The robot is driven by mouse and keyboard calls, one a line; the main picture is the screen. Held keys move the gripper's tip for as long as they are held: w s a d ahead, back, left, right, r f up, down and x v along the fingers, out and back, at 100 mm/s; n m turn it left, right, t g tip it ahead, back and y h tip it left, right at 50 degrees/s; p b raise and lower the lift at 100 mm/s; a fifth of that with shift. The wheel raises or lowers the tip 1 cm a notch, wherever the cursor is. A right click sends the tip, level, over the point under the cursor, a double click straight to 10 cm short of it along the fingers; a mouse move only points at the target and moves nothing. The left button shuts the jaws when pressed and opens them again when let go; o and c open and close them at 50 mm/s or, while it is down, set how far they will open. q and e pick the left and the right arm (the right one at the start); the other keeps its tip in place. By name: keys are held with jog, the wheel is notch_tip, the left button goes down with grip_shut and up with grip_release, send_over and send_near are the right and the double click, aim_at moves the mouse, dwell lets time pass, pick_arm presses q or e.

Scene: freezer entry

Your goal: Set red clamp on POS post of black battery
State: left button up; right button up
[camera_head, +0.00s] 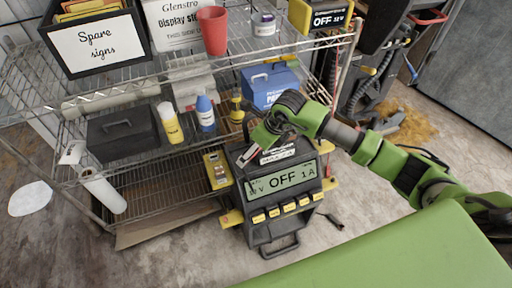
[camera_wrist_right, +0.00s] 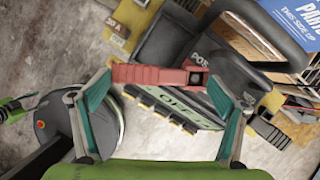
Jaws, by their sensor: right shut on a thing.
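The red clamp (camera_wrist_right: 150,75) lies crosswise between the two teal-edged fingers of my right gripper (camera_wrist_right: 162,78) in the right wrist view. The fingers press on its ends. In the head view my right gripper (camera_head: 252,147) is low over the back of the black charger (camera_head: 262,228), whose display reads OFF 1 A. Whether the clamp touches the casing cannot be told.
A wire shelf (camera_head: 145,75) stands behind and left, with a blue box (camera_head: 268,88), a yellow-labelled bottle (camera_head: 170,124), a blue bottle (camera_head: 205,113) and a black case (camera_head: 120,135). A yellow box (camera_head: 217,170) is beside the charger. Concrete floor shows at left.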

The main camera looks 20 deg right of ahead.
jog(key=shift+f, duration=0.15)
jog(key=o, duration=1.4)
jog(key=shift+o, duration=0.2)
jog(key=v, duration=1.2)
jog(key=shift+s, duration=0.1)
